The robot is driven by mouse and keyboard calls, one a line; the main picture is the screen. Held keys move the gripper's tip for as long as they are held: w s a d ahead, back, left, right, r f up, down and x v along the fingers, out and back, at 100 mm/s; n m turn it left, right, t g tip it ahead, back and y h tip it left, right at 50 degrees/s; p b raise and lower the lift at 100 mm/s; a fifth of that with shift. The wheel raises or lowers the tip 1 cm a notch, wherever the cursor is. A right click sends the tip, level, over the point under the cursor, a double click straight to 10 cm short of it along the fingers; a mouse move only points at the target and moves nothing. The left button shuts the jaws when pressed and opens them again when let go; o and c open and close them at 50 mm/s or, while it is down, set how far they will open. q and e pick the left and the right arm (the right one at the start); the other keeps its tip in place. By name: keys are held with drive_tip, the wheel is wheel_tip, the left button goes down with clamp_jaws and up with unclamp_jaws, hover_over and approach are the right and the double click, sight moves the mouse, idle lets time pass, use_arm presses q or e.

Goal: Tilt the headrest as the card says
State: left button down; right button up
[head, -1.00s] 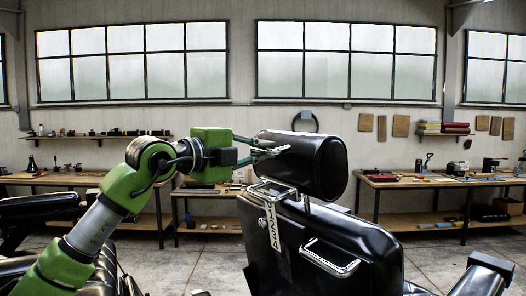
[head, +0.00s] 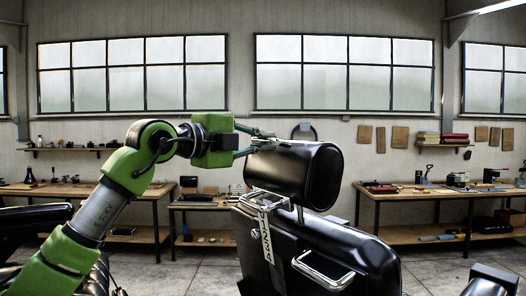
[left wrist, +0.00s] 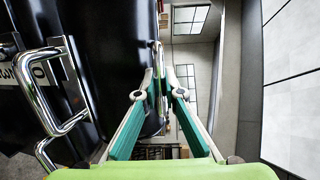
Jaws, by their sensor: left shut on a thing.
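The headrest (head: 292,176) is a black padded roll on top of the black chair back (head: 335,238), joined by chrome posts. My left gripper (head: 266,138) reaches in from the left at the headrest's upper edge. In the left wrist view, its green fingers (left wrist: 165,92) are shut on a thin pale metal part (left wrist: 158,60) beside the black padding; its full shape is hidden. A narrow white card (head: 266,236) with dark lettering hangs from the chrome frame at the chair back's left. Its words are too small to read for certain. My right gripper is not in view.
A chrome handle (head: 322,271) sticks out of the chair back. Workbenches with tools stand behind, at the left (head: 85,190) and right (head: 440,189). Another black chair (head: 35,222) is at the far left.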

use_arm(q)
drive_tip(key=shift+w+d+r, duration=0.2)
drive_tip(key=shift+d+r, duration=0.1)
drive_tip(key=shift+r, duration=0.25)
drive_tip(key=c, duration=2.1)
unclamp_jaws()
drive_tip(key=shift+c, duration=0.2)
